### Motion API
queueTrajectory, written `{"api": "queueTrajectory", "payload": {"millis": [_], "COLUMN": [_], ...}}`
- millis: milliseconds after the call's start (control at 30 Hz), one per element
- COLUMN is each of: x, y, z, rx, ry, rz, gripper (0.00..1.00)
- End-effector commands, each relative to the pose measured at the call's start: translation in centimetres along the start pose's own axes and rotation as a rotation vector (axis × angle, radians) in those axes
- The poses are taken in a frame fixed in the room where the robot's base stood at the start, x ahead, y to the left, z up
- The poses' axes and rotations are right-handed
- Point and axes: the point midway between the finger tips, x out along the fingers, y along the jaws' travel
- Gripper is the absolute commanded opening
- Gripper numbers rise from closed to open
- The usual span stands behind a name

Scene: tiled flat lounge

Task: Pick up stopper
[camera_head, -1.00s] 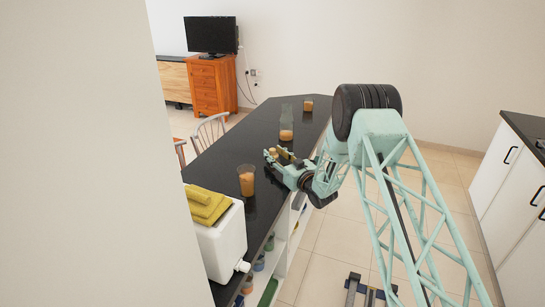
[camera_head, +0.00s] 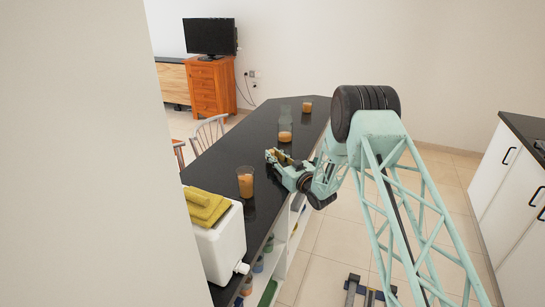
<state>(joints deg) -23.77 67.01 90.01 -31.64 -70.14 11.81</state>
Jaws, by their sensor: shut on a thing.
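My gripper (camera_head: 272,156) is at the end of my pale green arm, low over the dark countertop (camera_head: 222,161). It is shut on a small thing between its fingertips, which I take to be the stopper. The stopper is too small and too covered by the fingers to make out its shape. I cannot tell whether it still touches the countertop.
A glass of orange drink (camera_head: 245,182) stands to the left of my gripper, nearer the camera. A second glass (camera_head: 285,133) stands just behind my gripper, and a small one (camera_head: 307,107) farther back. A white dispenser (camera_head: 222,245) with yellow cloths (camera_head: 207,207) is at front left.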

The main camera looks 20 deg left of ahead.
Motion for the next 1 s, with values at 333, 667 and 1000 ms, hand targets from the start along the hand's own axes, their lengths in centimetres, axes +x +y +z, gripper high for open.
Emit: {"api": "queueTrajectory", "payload": {"millis": [333, 667, 1000], "x": [0.0, -0.9, -6.2], "y": [0.0, 0.0, -0.7], "z": [-1.6, -3.6, -4.1], "rx": [-0.001, 0.001, 0.002], "ry": [0.001, -0.002, -0.002], "rz": [0.000, 0.000, 0.001], "gripper": [0.09, 0.09, 0.09]}}
